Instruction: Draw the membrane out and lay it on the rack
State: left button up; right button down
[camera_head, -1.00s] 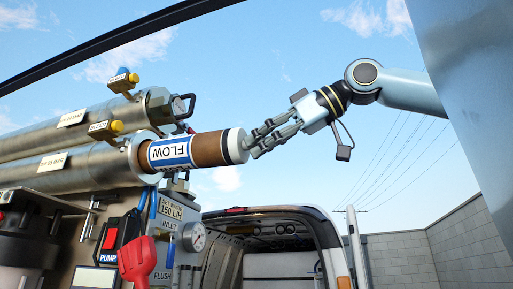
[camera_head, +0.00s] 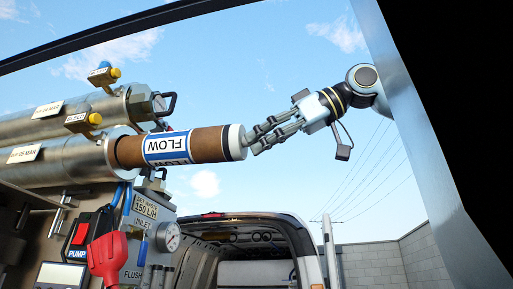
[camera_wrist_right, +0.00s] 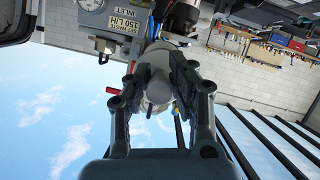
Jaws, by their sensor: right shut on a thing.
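The brown membrane (camera_head: 207,145) with a blue and white FLOW label sticks partway out of the lower steel tube (camera_head: 62,160) in the head view. Its inner end is hidden inside the tube. My right gripper (camera_head: 250,140) is shut on the white end of the membrane, from the right side. In the right wrist view the fingers of the gripper (camera_wrist_right: 160,85) close on both sides of a pale end stub (camera_wrist_right: 156,72). My left gripper is not in view. The rack is not recognisable in these frames.
A second steel tube (camera_head: 60,122) lies above, with yellow-capped valves. Below are a panel with a gauge (camera_head: 168,237), a red connector (camera_head: 106,258) and a PUMP switch (camera_head: 80,234). An open van (camera_head: 262,240) stands behind. Open air surrounds the membrane's outer end.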

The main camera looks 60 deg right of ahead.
jog(key=shift+s+d+b, duration=0.3)
jog(key=shift+s, duration=0.35)
jog(key=shift+s+d+b, duration=0.25)
jog(key=shift+s, duration=0.4)
jog(key=shift+r, duration=0.15)
